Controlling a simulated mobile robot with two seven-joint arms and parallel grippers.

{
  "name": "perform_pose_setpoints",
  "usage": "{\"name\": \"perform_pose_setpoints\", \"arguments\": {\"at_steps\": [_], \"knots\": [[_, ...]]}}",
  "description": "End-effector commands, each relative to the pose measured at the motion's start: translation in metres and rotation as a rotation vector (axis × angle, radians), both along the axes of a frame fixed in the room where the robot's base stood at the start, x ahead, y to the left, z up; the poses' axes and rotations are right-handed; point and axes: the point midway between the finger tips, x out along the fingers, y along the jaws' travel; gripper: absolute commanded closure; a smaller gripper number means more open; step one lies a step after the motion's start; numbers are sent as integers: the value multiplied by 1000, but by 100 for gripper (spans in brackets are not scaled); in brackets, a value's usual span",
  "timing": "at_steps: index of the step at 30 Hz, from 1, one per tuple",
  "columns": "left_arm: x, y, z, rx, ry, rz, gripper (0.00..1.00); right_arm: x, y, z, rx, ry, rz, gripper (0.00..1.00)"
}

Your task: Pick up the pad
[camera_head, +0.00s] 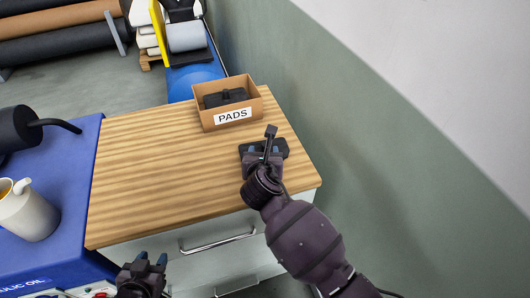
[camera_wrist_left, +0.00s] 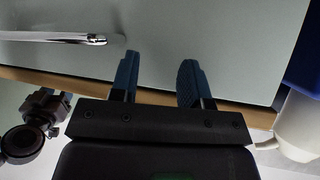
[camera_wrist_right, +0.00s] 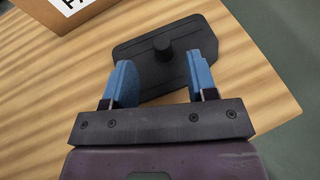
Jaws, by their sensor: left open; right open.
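A black pad with a round knob (camera_wrist_right: 168,52) lies flat on the wooden tabletop in the right wrist view. It also shows in the head view as a dark plate (camera_head: 281,146), partly hidden by my right gripper (camera_head: 265,153). My right gripper is open, and in the right wrist view its blue fingers (camera_wrist_right: 161,82) are on either side of the pad's near part, with the knob just beyond the fingertips. I cannot tell whether they touch it. My left gripper (camera_head: 146,262) is open and empty in front of the cabinet, and it shows in the left wrist view (camera_wrist_left: 159,78).
A cardboard box labelled PADS (camera_head: 206,117) holds a dark pad at the table's back right. The wooden tabletop (camera_head: 165,170) is clear to the left. A blue bench (camera_head: 62,170) with a white jug (camera_head: 30,216) stands left, and a green wall (camera_head: 370,140) right.

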Motion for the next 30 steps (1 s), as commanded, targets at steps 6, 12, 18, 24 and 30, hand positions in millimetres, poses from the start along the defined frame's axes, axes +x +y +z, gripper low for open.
{"name": "perform_pose_setpoints", "arguments": {"at_steps": [6, 12, 18, 24, 30], "knots": [[1, 0, 0, 1, -3, -1, 57, 21, -2, -6, 1, 0, -1, 48], [2, 0, -1, 0, -4, -2, 57, 43, -4, -15, 1, 0, -1, 48], [3, 0, -1, 0, -6, -2, 57, 50, -4, -18, 1, 0, 0, 48], [3, -1, -1, 0, -6, -2, 57, 49, -4, -17, 1, 0, 0, 54], [3, -1, -1, 0, -7, -2, 57, 49, -4, -18, 1, 0, 0, 84]]}}
